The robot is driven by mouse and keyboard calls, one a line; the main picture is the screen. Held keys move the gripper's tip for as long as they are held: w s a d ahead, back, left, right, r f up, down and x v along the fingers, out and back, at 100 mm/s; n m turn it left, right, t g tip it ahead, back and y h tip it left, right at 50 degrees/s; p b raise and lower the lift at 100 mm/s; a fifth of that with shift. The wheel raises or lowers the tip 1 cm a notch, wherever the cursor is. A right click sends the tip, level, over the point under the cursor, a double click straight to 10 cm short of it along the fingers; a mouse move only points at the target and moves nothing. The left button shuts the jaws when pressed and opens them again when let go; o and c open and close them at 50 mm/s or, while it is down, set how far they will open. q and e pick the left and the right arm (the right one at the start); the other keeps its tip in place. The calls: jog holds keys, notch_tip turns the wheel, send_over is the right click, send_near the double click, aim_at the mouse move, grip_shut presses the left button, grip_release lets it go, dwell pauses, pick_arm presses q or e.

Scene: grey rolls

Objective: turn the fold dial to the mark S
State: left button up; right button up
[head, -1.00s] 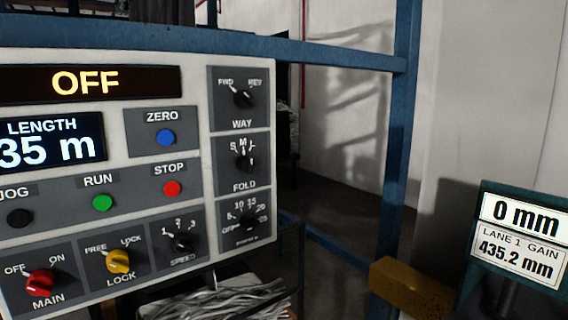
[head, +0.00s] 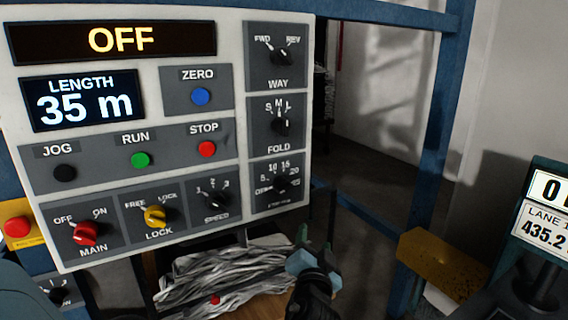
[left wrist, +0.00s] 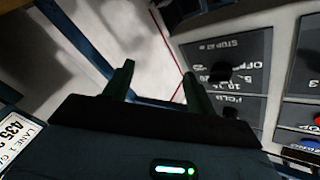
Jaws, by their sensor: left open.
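The fold dial (head: 281,124) is a small black knob on the right column of the white control panel (head: 240,150), with marks S, M and L above it. Its pointer is too small to read surely. My left gripper (head: 314,261) is below and a little right of the dial, apart from the panel, open and empty. In the left wrist view my left gripper (left wrist: 156,82) shows two separated dark fingers with nothing between them. The panel is upside down at the right there, with the fold dial (left wrist: 229,107) partly in shadow. My right gripper is not in view.
The way dial (head: 281,56) is above the fold dial and a stepped numbered dial (head: 280,184) below it. A blue post (head: 432,170) and yellow block (head: 440,262) stand right. Grey strips (head: 220,280) lie below the panel. Free space lies between panel and post.

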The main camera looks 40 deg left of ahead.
pick_arm(q)
jog(key=s+a+r+n+g+y, duration=0.1)
jog(key=a+r+n+y, duration=0.1)
jog(key=r, duration=0.8)
jog(key=s+a+r+n+g+y, duration=0.1)
jog(key=r+n+y, duration=0.3)
jog(key=r, duration=0.6)
jog(key=shift+s+a+r+n+g+y, duration=0.2)
jog(key=shift+s+a+n+g+y, duration=0.3)
jog(key=shift+y, duration=0.7)
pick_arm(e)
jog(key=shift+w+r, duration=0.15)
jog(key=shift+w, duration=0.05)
pick_arm(q)
jog(key=shift+w+d, duration=0.15)
jog(key=shift+w, duration=0.1)
